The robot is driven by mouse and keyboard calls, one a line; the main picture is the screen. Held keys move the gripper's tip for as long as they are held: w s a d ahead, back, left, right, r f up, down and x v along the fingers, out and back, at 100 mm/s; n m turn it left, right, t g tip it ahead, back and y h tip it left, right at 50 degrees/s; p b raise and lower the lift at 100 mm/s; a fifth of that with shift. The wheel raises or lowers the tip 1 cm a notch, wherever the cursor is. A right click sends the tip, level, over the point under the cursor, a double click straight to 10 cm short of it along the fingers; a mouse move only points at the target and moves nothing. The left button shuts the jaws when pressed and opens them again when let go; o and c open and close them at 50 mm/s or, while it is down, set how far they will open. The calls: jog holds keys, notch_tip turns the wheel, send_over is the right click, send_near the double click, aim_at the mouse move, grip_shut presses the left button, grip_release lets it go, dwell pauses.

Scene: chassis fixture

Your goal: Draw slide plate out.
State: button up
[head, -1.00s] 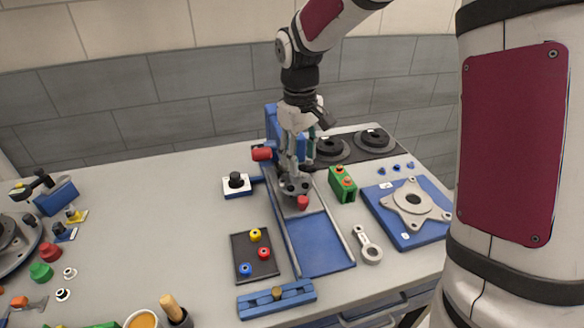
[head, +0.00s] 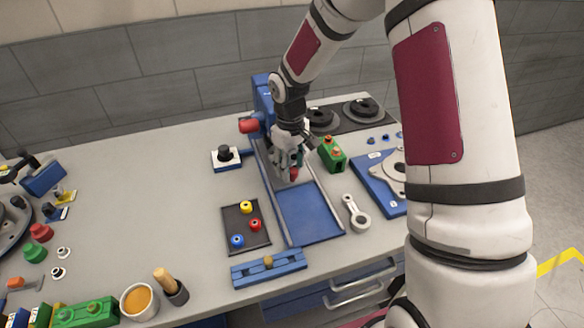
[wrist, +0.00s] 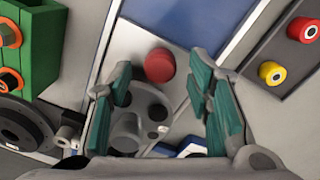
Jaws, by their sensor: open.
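The slide plate (head: 281,181) is a grey plate at the back part of a long blue track with pale side rails (head: 307,212). A red knob (head: 294,174) stands on its front part. The knob also shows in the wrist view (wrist: 160,66), on the bare grey plate (wrist: 142,38). My gripper (head: 293,163) is over the plate, close behind the knob. In the wrist view my gripper (wrist: 163,88) is open, with its teal-padded fingers apart and nothing held. The knob appears just beyond the gap between the fingertips. Whether a finger touches it, I cannot tell.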

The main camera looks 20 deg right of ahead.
jog(key=shift+f, duration=0.65)
grip_shut()
jog(key=shift+s, duration=0.35)
jog(key=s+p, duration=0.5)
jog(key=s, duration=0.8)
jog(key=shift+s+r+p, duration=0.15)
jog(key=shift+s+p, duration=0.15)
jog(key=shift+p, duration=0.05)
jog(key=shift+s, duration=0.65)
